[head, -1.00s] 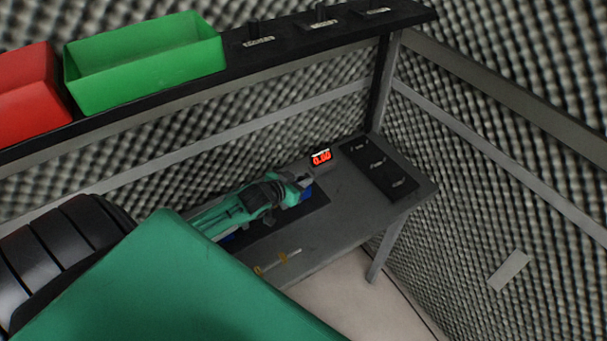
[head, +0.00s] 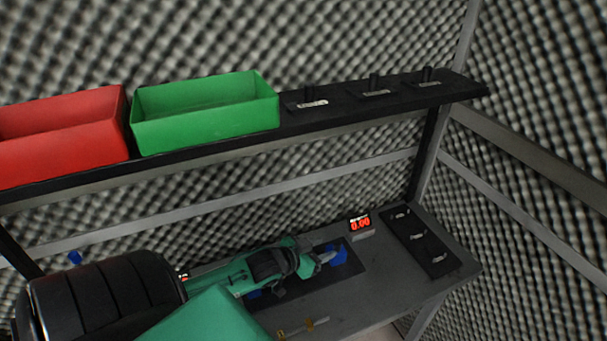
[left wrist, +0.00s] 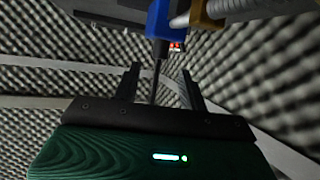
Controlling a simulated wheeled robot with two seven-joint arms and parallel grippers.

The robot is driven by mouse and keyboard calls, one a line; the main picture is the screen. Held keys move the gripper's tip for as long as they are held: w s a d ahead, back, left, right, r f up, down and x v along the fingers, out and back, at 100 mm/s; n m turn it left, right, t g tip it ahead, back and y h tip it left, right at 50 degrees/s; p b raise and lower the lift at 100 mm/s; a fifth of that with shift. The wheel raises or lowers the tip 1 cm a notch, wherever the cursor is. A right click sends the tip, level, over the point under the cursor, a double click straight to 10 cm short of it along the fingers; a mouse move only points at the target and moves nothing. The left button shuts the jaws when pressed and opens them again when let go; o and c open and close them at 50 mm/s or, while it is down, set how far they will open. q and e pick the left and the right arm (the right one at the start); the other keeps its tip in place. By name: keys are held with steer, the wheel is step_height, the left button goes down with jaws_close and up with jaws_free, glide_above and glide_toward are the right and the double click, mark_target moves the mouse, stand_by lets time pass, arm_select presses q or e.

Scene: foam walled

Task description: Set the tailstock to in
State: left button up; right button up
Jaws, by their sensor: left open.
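The tailstock looks like the blue block (head: 338,254) at the right end of the dark mat in the head view. In the left wrist view the blue block (left wrist: 160,18) shows at the top, with a grey cone beside it and a dark rod (left wrist: 156,80) standing out from it. My left gripper (head: 320,258) is at the block's left side in the head view. In the left wrist view its fingers (left wrist: 160,76) are open, and the rod appears between them; I cannot tell whether they touch it. My right gripper is out of view.
A red display (head: 360,223) stands behind the block. A dark switch panel (head: 420,240) is on the bench's right. A brass part (left wrist: 208,20) is near the cone. Green (head: 205,115) and red (head: 60,135) bins stand on the shelf above. Foam walls enclose the bench.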

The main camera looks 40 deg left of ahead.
arm_select(q)
steer(key=b+v, duration=0.1)
steer(key=v, duration=0.5)
steer(key=shift+s, duration=0.25)
steer(key=shift+r, duration=0.1)
stand_by(0.4)
